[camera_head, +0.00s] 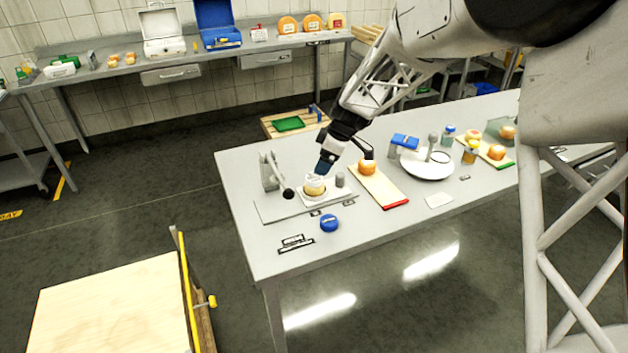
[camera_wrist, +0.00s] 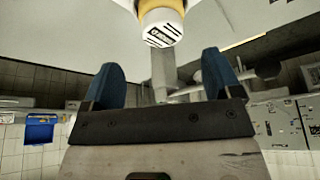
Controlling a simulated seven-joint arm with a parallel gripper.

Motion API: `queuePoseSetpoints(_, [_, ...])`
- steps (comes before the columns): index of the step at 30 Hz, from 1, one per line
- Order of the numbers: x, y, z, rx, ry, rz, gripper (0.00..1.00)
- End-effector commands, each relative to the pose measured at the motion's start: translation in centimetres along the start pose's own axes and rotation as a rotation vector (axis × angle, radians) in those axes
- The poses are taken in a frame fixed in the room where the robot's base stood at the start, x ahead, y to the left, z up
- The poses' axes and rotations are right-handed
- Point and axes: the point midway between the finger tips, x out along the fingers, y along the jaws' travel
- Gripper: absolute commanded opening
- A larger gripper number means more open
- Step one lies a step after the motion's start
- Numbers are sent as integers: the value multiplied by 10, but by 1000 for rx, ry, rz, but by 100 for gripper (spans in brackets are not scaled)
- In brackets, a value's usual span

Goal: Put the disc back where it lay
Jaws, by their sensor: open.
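My gripper (camera_head: 325,165) is just above and slightly right of a small yellow cheese with a white top (camera_head: 314,185), on a white square plate in the head view. In the wrist view the gripper (camera_wrist: 161,72) has its two blue fingers spread, with nothing between them. A round white face with black stripes (camera_wrist: 160,33), on a yellow body, shows beyond the fingertips at the top of the wrist view. A blue round piece (camera_head: 329,223) lies near the table's front edge. I cannot tell for certain which one is the disc.
A grey press-like device with a black knob (camera_head: 288,193) stands left of the cheese, and a small grey cylinder (camera_head: 339,179) to its right. A white round scale (camera_head: 427,169) stands farther right.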

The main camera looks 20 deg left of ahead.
Motion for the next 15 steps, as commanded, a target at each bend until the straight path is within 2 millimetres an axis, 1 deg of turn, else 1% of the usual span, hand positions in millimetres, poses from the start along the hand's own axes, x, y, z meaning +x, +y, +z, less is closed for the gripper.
queuePoseSetpoints(3, [10,0,0,0,-1,0,84])
queuePoseSetpoints(6, [15,0,0,0,-1,0,84])
queuePoseSetpoints(15, [16,0,0,0,-1,1,84])
